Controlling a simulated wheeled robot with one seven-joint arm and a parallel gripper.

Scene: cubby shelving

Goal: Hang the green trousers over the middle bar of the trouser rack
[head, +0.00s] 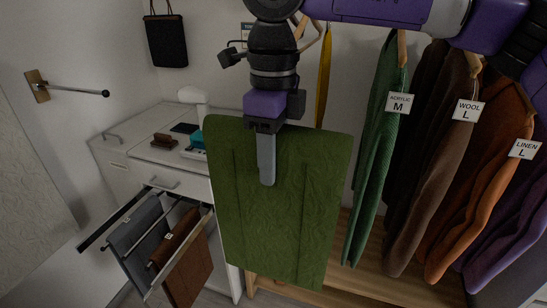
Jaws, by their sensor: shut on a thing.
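The green trousers (300,215) hang flat and upright in the centre of the head view. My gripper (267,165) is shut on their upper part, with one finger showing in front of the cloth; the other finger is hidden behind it. The trouser rack (97,232) is pulled out at the lower left, below and left of the trousers. Grey-blue trousers (138,228) hang on its left side and brown trousers (190,270) on its right side. A thin bar shows between them, partly hidden. The green trousers are apart from the rack in the picture.
A white cabinet (120,160) behind the rack carries small items. Green (375,150), brown (440,170) and orange (490,170) garments hang close on the right. A wall rod (75,90) juts out at left, and a black bag (166,40) hangs behind.

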